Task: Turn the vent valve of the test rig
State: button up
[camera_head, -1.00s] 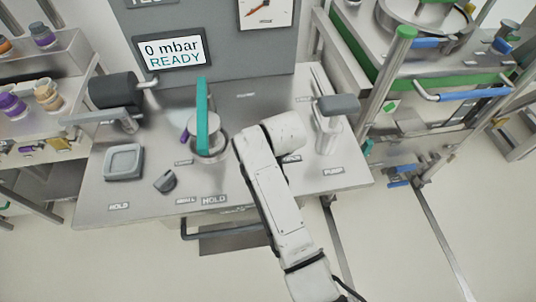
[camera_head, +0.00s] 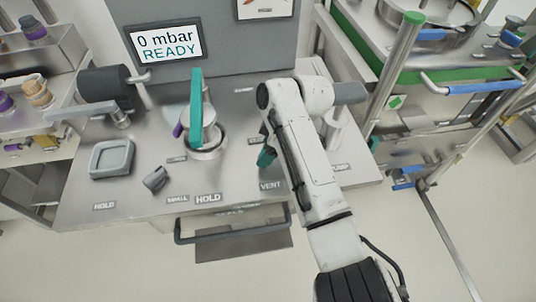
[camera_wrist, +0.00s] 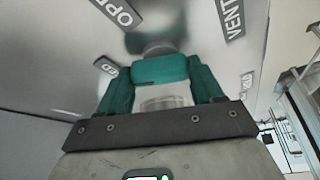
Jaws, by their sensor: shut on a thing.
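The vent valve shows in the wrist view as a teal handle (camera_wrist: 160,69) with a pale grey part below it and a round metal base behind. My gripper (camera_head: 266,156) has teal fingers and is shut on this handle, one finger on each side. In the head view my arm hides most of the valve. The rig's screen (camera_head: 169,42) reads "0 mbar READY".
A teal upright bar (camera_head: 196,105) stands over a round metal chamber (camera_head: 207,146) left of my gripper. A grey tray (camera_head: 111,159) and a small dark block (camera_head: 155,178) lie farther left. A drawer handle (camera_head: 190,239) juts from the front. A green-edged cart (camera_head: 400,70) stands at right.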

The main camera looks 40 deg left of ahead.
jog(key=n+b, duration=0.3)
jog(key=shift+w+a+f+g+h+b, duration=0.1)
jog(key=shift+f+g+h+b, duration=0.1)
jog(key=shift+g+h+b, duration=0.15)
jog(key=shift+r+n+g+h+b, duration=0.15)
jog(key=shift+n+g+h+b, duration=0.2)
jog(key=shift+n+b, duration=0.45)
jog(key=o, duration=1)
jog(key=shift+o, duration=0.2)
jog(key=shift+r, duration=0.1)
